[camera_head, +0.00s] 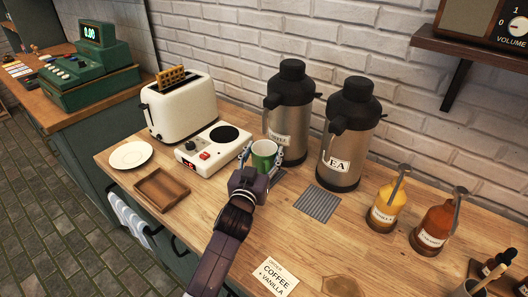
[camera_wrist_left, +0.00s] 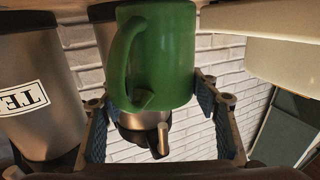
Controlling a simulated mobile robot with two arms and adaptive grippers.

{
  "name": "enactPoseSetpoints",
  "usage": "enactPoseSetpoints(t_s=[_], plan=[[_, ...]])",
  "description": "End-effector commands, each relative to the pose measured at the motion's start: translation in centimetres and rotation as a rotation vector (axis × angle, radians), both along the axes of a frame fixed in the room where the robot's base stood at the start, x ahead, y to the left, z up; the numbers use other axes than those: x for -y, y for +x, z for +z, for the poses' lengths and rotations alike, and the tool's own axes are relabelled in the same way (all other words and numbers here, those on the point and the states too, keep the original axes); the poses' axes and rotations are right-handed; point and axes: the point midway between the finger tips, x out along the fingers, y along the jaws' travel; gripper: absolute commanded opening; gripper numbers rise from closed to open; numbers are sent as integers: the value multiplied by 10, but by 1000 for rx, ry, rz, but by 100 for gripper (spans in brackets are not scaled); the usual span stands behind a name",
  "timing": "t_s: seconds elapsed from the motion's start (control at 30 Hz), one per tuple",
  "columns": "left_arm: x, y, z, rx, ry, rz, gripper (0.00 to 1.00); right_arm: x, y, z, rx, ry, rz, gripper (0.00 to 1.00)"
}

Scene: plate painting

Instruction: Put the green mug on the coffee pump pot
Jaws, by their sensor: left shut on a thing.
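The green mug (camera_head: 264,148) is upright between the fingers of my left gripper (camera_head: 262,156), which is shut on it. The coffee pump pot (camera_head: 291,108), steel with a black top, stands just behind the mug; its label is partly covered. In the left wrist view the mug (camera_wrist_left: 168,55) fills the upper middle, its handle to the left, with my left gripper's fingers (camera_wrist_left: 152,95) on either side. Whether the mug touches the surface below is unclear. My right gripper is in neither view.
The tea pump pot (camera_head: 348,135) stands to the right, with a ribbed grey mat (camera_head: 318,203) in front. A hot plate (camera_head: 213,148) and toaster (camera_head: 182,108) are close on the left. Syrup bottles (camera_head: 385,210) stand at right. An order card (camera_head: 275,275) lies in front.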

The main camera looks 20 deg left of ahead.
Motion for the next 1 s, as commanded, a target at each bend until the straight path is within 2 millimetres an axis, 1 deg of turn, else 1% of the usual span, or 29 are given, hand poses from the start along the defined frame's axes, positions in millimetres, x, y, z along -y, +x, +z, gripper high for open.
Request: enactPoseSetpoints(t_s=[0.27, 0.4, 0.43, 0.57, 0.87, 0.97, 1.0], plan=[[0, 0, -10, 0, -1, 0, 22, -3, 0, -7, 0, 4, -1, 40], [0, 0, -12, -3, -1, 0, 22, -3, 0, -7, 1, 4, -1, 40], [0, -1, -14, -8, -1, 0, 59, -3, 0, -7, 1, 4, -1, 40], [0, -1, -16, -11, -1, 0, 73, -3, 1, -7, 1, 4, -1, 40], [0, -1, -18, -17, -2, 0, 73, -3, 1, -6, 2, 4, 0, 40], [0, -1, -10, -16, -1, 0, 73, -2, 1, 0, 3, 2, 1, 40], [0, -1, -4, -15, 0, 0, 73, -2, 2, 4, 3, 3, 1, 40]])
